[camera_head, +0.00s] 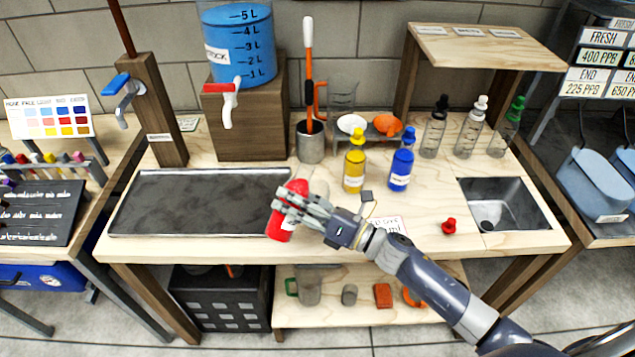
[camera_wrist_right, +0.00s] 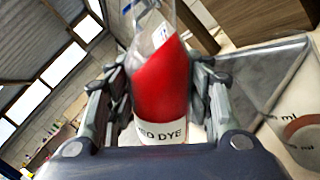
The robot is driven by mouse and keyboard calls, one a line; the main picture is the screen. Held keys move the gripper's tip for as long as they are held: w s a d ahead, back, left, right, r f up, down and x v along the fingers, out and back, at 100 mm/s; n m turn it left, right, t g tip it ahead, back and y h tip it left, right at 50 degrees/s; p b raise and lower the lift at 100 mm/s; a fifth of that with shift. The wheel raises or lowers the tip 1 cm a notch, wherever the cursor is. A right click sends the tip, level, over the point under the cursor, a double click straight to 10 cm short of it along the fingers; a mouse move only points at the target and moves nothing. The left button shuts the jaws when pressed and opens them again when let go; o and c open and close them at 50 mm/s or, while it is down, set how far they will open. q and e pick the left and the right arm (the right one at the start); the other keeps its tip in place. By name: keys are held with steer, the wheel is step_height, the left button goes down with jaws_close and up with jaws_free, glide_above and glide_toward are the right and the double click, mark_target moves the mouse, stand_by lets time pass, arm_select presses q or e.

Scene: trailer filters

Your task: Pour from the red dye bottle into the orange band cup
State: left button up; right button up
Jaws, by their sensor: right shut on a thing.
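The red dye bottle (camera_head: 283,224) is held in my right gripper (camera_head: 291,207), over the right end of the dark tray. It leans somewhat in the head view. In the right wrist view the bottle (camera_wrist_right: 160,85) sits between both fingers, its white label reading "RED DYE" partly visible. A clear measuring cup with an orange-red band (camera_wrist_right: 303,128) shows at the right edge of the right wrist view, beside the gripper and apart from the bottle. I cannot make out this cup clearly in the head view, where the gripper covers that area. My left gripper is out of view.
A dark tray (camera_head: 150,205) fills the counter's left part. A red cap (camera_head: 449,226) lies right of my arm. Yellow (camera_head: 354,168) and blue (camera_head: 400,168) bottles stand behind it. A sink (camera_head: 510,212) is at the right. A blue tank (camera_head: 240,50) stands at the back.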

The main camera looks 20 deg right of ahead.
steer(key=shift+s+a+r, duration=0.1)
steer(key=shift+s+r, duration=0.05)
steer(key=shift+m, duration=0.3)
stand_by(0.3)
steer(key=shift+m, duration=0.3)
steer(key=shift+f, duration=0.25)
steer(key=shift+f+t, duration=0.3)
steer(key=shift+s+a+f+m+b, duration=0.1)
steer(key=shift+f+m+b, duration=0.05)
steer(key=shift+m+b, duration=0.2)
steer(key=shift+f, duration=0.3)
steer(key=shift+a+f+m+b, duration=0.15)
steer(key=shift+f+m+b, duration=0.4)
steer(key=shift+f, duration=0.15)
